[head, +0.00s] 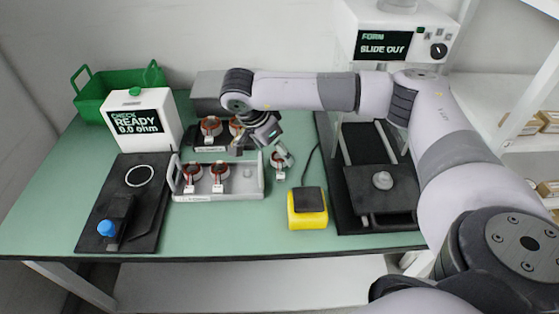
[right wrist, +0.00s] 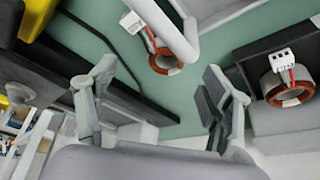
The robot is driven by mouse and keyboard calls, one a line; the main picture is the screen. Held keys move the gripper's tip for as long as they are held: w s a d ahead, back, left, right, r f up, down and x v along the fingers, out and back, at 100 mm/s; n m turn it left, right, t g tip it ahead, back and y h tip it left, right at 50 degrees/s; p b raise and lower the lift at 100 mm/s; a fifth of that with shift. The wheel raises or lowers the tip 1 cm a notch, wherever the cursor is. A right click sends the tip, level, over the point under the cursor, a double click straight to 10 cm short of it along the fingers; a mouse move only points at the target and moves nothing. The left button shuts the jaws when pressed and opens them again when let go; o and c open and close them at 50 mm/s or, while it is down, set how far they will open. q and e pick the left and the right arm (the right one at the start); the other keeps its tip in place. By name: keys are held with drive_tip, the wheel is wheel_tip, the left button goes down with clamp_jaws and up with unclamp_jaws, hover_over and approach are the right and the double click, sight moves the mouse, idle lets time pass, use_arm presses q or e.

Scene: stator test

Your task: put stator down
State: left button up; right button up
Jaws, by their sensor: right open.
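A copper-wound stator (head: 277,163) with a white connector lies on the green table, just right of the front grey tray (head: 246,189). It also shows in the right wrist view (right wrist: 166,64), partly behind the tray's pale handle. My right gripper (head: 264,150) is open above the tray's right end, close to this stator. In the right wrist view its fingers (right wrist: 160,98) are spread with nothing between them, and the stator lies on the table apart from them. Two more stators (head: 191,173) (head: 219,171) sit in the front tray's left part. My left gripper is out of view.
A dark back tray (head: 203,148) holds stators (head: 210,127). At left stand a white tester (head: 142,117) reading READY, a black fixture (head: 128,187) and a green bin (head: 91,106). A yellow box (head: 307,216) and a black machine bed (head: 346,199) are at right.

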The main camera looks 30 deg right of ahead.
sight(280, 156)
drive_tip(key=x, duration=0.4)
drive_tip(key=shift+w+f+p, duration=0.15)
drive_tip(key=shift+p, duration=0.15)
drive_tip(key=shift+c, duration=0.3)
drive_tip(key=c, duration=1.7)
wheel_tip(280, 156, up, 19)
drive_tip(key=s+a+r+n+t+y, duration=0.1)
drive_tip(key=s+a+n+t+y, duration=0.1)
drive_tip(key=s+a+n, duration=0.35)
drive_tip(key=s+a+n+t+y, duration=0.1)
drive_tip(key=s+a+n+t, duration=0.15)
drive_tip(key=a+n, duration=0.5)
drive_tip(key=f+n, duration=0.1)
drive_tip(key=f, duration=0.2)
drive_tip(key=f+n+y, duration=0.1)
drive_tip(key=f, duration=0.2)
drive_tip(key=f+n, duration=0.1)
drive_tip(key=f, duration=0.2)
drive_tip(key=shift+w+a+f+n+g, duration=0.25)
drive_tip(key=shift+w+a+f+n, duration=0.15)
